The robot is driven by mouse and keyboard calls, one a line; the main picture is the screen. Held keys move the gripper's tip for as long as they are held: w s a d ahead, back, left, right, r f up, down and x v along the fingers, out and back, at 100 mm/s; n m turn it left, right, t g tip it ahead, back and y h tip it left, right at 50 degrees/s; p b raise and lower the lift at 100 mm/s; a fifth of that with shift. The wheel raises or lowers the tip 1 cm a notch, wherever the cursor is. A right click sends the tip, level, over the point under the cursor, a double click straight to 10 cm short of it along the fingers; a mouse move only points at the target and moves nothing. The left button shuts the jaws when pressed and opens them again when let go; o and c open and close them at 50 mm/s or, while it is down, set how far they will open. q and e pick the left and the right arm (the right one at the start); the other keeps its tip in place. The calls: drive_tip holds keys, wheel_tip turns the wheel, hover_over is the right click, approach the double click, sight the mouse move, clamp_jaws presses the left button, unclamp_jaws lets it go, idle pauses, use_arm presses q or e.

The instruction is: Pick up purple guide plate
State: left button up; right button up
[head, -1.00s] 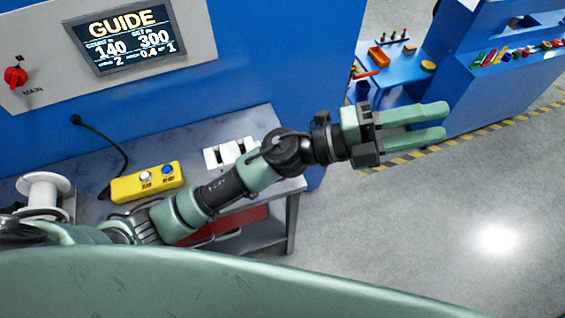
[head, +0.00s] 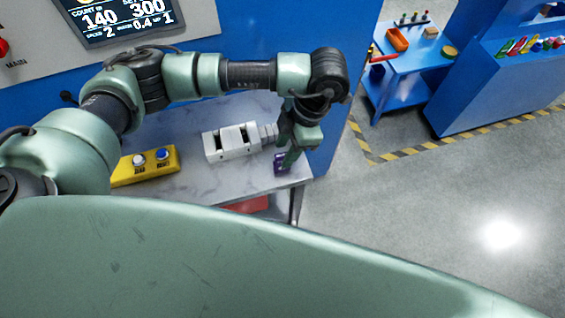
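The purple guide plate (head: 280,166) is a small dark purple piece at the right end of the grey workbench (head: 215,186). It is partly covered by my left gripper (head: 290,157), which points down at it. The fingers are at the plate and overlap it in the picture. I cannot tell whether they are closed on it or whether it is off the bench. My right gripper is out of view.
A white slotted block (head: 231,142) with a grey end piece stands just left of the gripper. A yellow button box (head: 146,166) is further left. A blue wall panel rises behind the bench. Open floor (head: 420,210) lies to the right.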

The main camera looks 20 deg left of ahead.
sight(279, 171)
use_arm(q)
drive_tip(key=p+x, duration=0.3)
drive_tip(key=x, duration=0.3)
drive_tip(key=shift+s+f+p, duration=0.1)
drive_tip(key=shift+f+p, duration=0.15)
drive_tip(key=shift+p, duration=0.1)
drive_tip(key=shift+f, duration=0.4)
clamp_jaws()
